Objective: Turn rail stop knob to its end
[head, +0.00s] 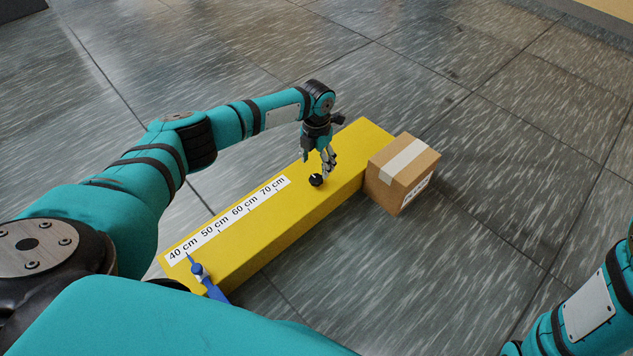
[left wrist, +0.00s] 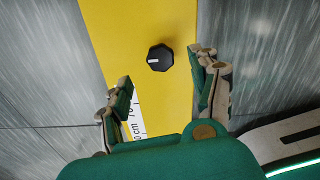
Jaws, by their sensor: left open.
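The rail stop knob (head: 317,180) is a small black knob on top of the yellow rail (head: 345,148), past the 70 cm mark. In the left wrist view the knob (left wrist: 160,58) is faceted, with a white pointer line toward the left. My left gripper (head: 327,166) points down just above the knob. In the left wrist view its two fingers (left wrist: 163,85) are apart with nothing between them, and the knob shows beyond the fingertips, apart from them. My right gripper is out of view; only part of my right arm shows at the lower right.
A cardboard box (head: 385,185) stands against the rail's right side near its far end. A white scale strip (head: 225,221) marked 40 to 70 cm lies on the rail. A blue pointed part (head: 207,278) sits at the near end. The tiled floor around is clear.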

